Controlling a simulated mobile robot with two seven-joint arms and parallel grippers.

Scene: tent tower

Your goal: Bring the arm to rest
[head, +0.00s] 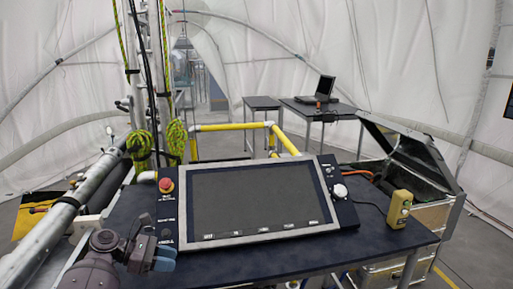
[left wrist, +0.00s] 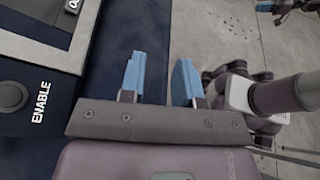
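My left gripper (head: 154,257) is low at the left front of the console table, beside the left end of the control panel. In the left wrist view its two blue fingers (left wrist: 158,72) stand apart with nothing between them. The dark table edge and the grey floor show beyond the fingers. The panel's ENABLE knob (left wrist: 11,97) is to the left of the fingers, apart from them. My right gripper is in neither view.
The control panel (head: 255,200) with a dark screen and a red emergency button (head: 166,186) covers most of the table (head: 385,235). A yellow pendant (head: 399,207) stands at its right. An open metal case (head: 432,215) is beyond it. Scaffold poles (head: 60,215) run along the left.

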